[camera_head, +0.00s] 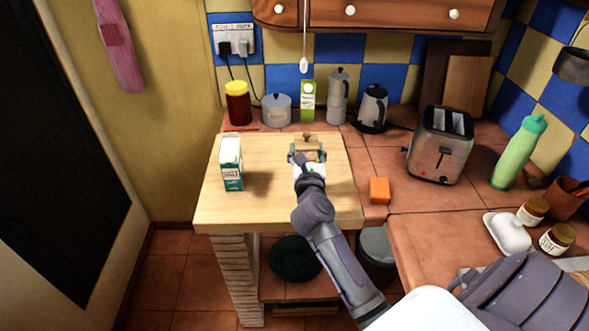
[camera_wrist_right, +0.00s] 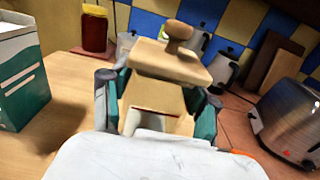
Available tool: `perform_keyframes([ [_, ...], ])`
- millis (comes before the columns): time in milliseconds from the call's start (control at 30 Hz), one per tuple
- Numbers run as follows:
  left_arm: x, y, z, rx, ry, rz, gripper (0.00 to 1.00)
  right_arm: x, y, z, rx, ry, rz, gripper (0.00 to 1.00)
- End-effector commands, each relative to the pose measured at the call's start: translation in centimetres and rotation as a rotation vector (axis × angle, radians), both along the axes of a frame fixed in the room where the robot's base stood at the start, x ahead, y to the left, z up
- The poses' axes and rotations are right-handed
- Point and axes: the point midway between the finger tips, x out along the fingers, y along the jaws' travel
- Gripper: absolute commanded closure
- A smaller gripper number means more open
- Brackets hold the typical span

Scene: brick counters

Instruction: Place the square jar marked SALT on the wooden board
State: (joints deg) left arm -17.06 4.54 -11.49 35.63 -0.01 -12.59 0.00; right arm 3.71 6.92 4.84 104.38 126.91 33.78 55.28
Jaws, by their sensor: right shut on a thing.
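A square jar (camera_head: 307,138) with a pale wooden lid and knob is between the fingers of my right gripper (camera_head: 307,157), over the far right part of the wooden board (camera_head: 270,205). In the right wrist view, the jar's wide lid (camera_wrist_right: 170,60) rises above the two teal-padded fingers of the right gripper (camera_wrist_right: 157,100), shut on its sides. The jar looks upright. Its marking is hidden, and I cannot tell whether its base touches the board. My left gripper is not in view.
A teal-and-white carton (camera_head: 231,165) stands on the board's left part. A red jar (camera_head: 238,105), a grey pot (camera_head: 276,110) and a moka pot (camera_head: 338,97) line the back. An orange block (camera_head: 379,190) and toaster (camera_head: 440,148) are right. The board's front is clear.

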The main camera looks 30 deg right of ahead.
Motion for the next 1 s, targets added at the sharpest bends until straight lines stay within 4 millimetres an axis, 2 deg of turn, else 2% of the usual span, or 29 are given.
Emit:
perform_keyframes([
  [100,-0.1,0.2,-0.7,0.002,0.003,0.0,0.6,1.8,1.1,-1.3,0.0,-0.002,0.001,0.91],
  [200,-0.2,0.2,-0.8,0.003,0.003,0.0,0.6,2.5,1.7,-1.7,-0.002,-0.003,0.001,0.91],
  [300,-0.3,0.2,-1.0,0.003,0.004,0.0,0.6,2.8,1.8,-2.1,-0.002,-0.003,0.001,0.91],
  [567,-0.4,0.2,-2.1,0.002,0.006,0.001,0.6,2.7,1.8,-5.6,-0.003,-0.001,0.001,0.91],
  [967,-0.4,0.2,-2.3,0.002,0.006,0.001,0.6,2.7,1.8,-6.1,-0.002,-0.003,0.001,0.91],
  [1000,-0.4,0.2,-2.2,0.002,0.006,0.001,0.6,2.7,1.8,-6.2,-0.001,0.001,0.001,0.35],
])
